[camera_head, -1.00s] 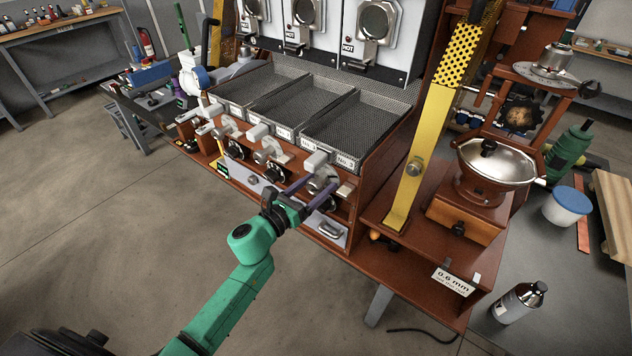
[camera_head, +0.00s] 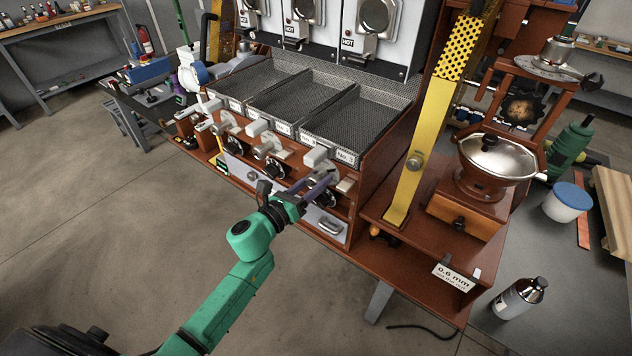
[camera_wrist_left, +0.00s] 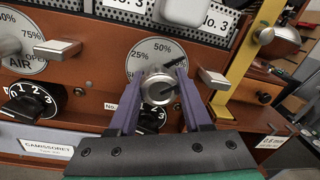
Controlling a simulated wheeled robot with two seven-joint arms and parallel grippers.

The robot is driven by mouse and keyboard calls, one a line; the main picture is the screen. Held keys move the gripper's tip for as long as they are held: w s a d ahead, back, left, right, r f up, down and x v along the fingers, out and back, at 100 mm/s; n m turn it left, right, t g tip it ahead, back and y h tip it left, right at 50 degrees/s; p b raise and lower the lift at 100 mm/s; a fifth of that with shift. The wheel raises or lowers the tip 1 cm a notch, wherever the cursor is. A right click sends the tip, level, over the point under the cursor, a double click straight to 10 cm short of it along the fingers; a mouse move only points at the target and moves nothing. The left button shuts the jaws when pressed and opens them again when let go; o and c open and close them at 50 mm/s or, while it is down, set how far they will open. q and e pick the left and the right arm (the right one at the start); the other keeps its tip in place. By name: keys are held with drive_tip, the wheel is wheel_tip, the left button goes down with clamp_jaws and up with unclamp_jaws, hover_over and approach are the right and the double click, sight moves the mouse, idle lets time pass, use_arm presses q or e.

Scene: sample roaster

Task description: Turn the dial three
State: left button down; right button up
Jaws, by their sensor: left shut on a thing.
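Dial three is a black numbered dial (camera_head: 323,198) low on the brown front panel, under the tray labelled No. 3. My left gripper (camera_head: 326,183) reaches it from the front with purple fingers. In the left wrist view the fingers (camera_wrist_left: 158,86) lie on both sides of a round silver-faced knob (camera_wrist_left: 159,90), shut on it. Part of the black number ring (camera_wrist_left: 152,117) shows behind and below the knob; the fingers hide most of its numbers. My right gripper is not in view.
A percent scale (camera_wrist_left: 151,56) sits just above the held knob, with a pale lever handle (camera_wrist_left: 215,78) to its right. Another black dial (camera_wrist_left: 32,101) is at the left. A yellow upright (camera_head: 412,165) stands right of the panel. The floor in front is clear.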

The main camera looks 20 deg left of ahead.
use_arm(q)
drive_tip(key=n+b, duration=0.1)
drive_tip(key=n, duration=0.3)
drive_tip(key=shift+f+n, duration=0.1)
drive_tip(key=shift+n, duration=0.2)
drive_tip(key=n, duration=0.4)
drive_tip(key=shift+n+t, duration=0.3)
drive_tip(key=shift+n, duration=0.1)
drive_tip(key=n, duration=0.3)
drive_tip(key=shift+n, duration=0.4)
drive_tip(key=n+y+p, duration=0.1)
drive_tip(key=n, duration=0.4)
drive_tip(key=shift+p, duration=0.4)
drive_tip(key=n+p, duration=0.1)
drive_tip(key=n, duration=0.2)
drive_tip(key=shift+n, duration=0.4)
drive_tip(key=n+p, duration=0.2)
drive_tip(key=n, duration=0.2)
drive_tip(key=shift+n+y+p, duration=0.3)
drive_tip(key=shift+n+p, duration=0.1)
drive_tip(key=n+p, duration=0.2)
drive_tip(key=n, duration=0.2)
drive_tip(key=shift+n, duration=0.3)
drive_tip(key=shift+f+n+p, duration=0.1)
drive_tip(key=shift+n+p, duration=1)
drive_tip(key=shift+n, duration=1)
